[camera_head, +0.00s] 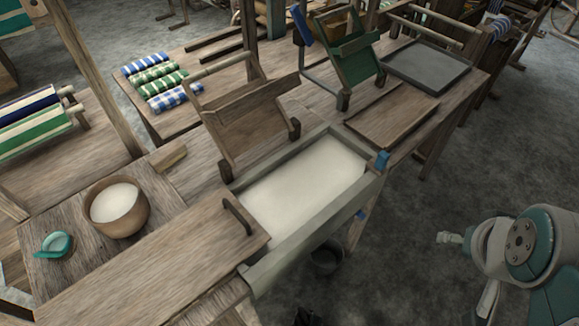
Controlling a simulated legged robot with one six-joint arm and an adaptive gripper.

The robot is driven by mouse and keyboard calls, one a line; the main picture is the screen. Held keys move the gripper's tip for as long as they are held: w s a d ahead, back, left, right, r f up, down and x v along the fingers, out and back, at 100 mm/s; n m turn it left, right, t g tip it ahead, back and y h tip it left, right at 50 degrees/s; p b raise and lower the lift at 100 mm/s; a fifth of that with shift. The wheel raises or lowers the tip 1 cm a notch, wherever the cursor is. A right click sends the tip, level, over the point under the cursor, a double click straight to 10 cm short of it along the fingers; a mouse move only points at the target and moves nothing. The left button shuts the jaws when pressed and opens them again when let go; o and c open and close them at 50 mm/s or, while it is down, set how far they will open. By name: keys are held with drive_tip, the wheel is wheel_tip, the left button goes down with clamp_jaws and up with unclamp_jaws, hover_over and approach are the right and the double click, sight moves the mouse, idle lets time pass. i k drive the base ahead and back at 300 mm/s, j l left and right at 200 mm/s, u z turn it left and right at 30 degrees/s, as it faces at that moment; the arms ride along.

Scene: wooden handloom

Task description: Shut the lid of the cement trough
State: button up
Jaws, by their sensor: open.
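The cement trough (275,252) is a long grey-green box with pale, smooth cement (305,185) inside, near the middle of the view. Its top is uncovered over most of its length. A flat wooden board (150,268) with a dark upright handle (238,215) lies at its near-left end, its right edge by the trough's end; it looks like the lid, slid off to the left. My arm shows at the lower right, well apart from the trough and board. I cannot make out my gripper's fingers in this view.
A wooden frame (245,115) stands tilted behind the trough. A bowl (118,205) of pale material and a teal scoop (55,246) sit left of the board. A green stand (345,60) and grey tray (425,68) are at the back. Open floor (420,200) lies right of the trough.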

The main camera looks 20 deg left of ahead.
sight(147, 283)
drive_tip(key=k+l+u, duration=0.15)
drive_tip(key=u, duration=0.35)
drive_tip(key=k+l+u, duration=0.1)
drive_tip(key=u, duration=0.4)
drive_tip(key=i+u, duration=0.3)
drive_tip(key=j+u, duration=0.1)
drive_tip(key=u, duration=0.3)
drive_tip(key=i+j+u, duration=0.1)
drive_tip(key=u, duration=0.75)
drive_tip(key=k+l+z, duration=0.35)
drive_tip(key=i, duration=0.1)
